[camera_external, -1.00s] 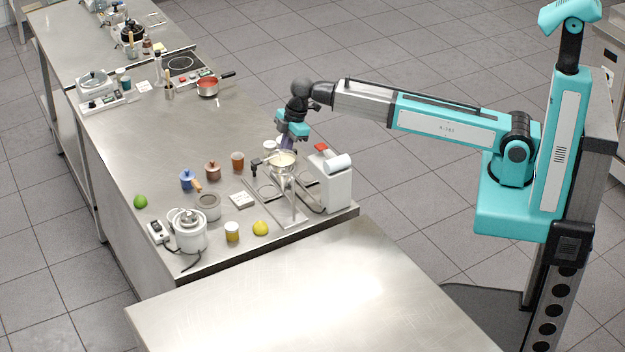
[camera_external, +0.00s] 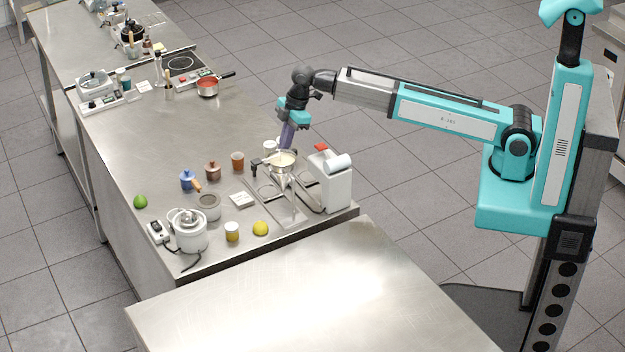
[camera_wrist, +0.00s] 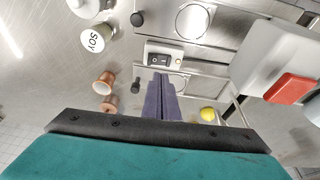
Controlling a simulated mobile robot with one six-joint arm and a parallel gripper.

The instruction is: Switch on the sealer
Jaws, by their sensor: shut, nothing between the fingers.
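The sealer appears to be the steel-framed machine with a white housing (camera_external: 338,188) at the near right end of the counter. In the wrist view, its white housing (camera_wrist: 262,55) with a red block (camera_wrist: 292,88) is at the right. A small switch panel (camera_wrist: 150,58) with a black rocker and an amber spot lies just beyond my fingertips. I cannot tell the rocker's position. My gripper (camera_wrist: 160,80) is shut and empty, its purple fingers pointing toward that panel. In the external view, my gripper (camera_external: 284,148) is above the round pan of the machine; contact is unclear.
A yellow lemon (camera_external: 260,228), a white card (camera_external: 242,200), a grey pot (camera_external: 208,206) and a white cooker (camera_external: 187,232) stand left of the machine. A SOY jar (camera_wrist: 97,39) and copper-coloured pots (camera_wrist: 104,82) are left of my fingers. An empty steel table (camera_external: 320,295) is in front.

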